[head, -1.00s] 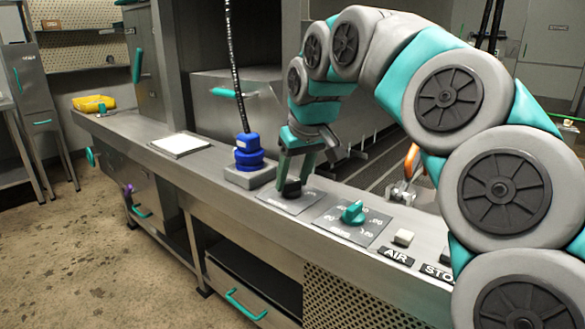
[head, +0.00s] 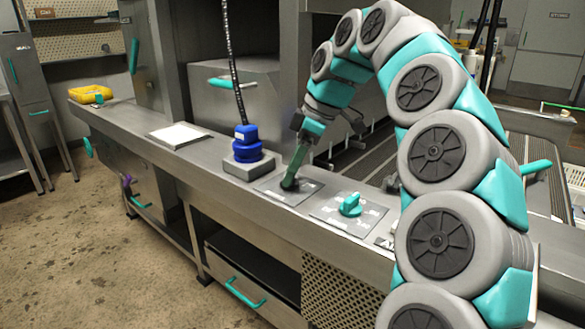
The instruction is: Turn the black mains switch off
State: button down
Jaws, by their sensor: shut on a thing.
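The black mains switch (head: 289,186) sits on a grey plate (head: 270,190) on the steel counter, between the blue plug and the teal dial. Only a little of it shows, since the fingers cover most of it. My gripper (head: 291,181) reaches down from above and is shut on the switch. The gripper is tilted, its wrist up and to the right of the fingertips. The switch's markings and exact angle are hidden.
A blue plug (head: 247,145) with a black cable stands just left of the switch. A teal dial (head: 350,205) sits to the right on its own plate. A white sheet (head: 178,135) and a yellow item (head: 91,95) lie further left. The counter between them is clear.

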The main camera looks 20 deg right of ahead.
jog(key=shift+w+d+n+g, duration=0.1)
jog(key=shift+n+g, duration=0.3)
jog(key=shift+n, duration=1.1)
jog(key=shift+c, duration=1.4)
grip_release()
jog(key=shift+a+m, duration=0.2)
jog(key=shift+m, duration=0.1)
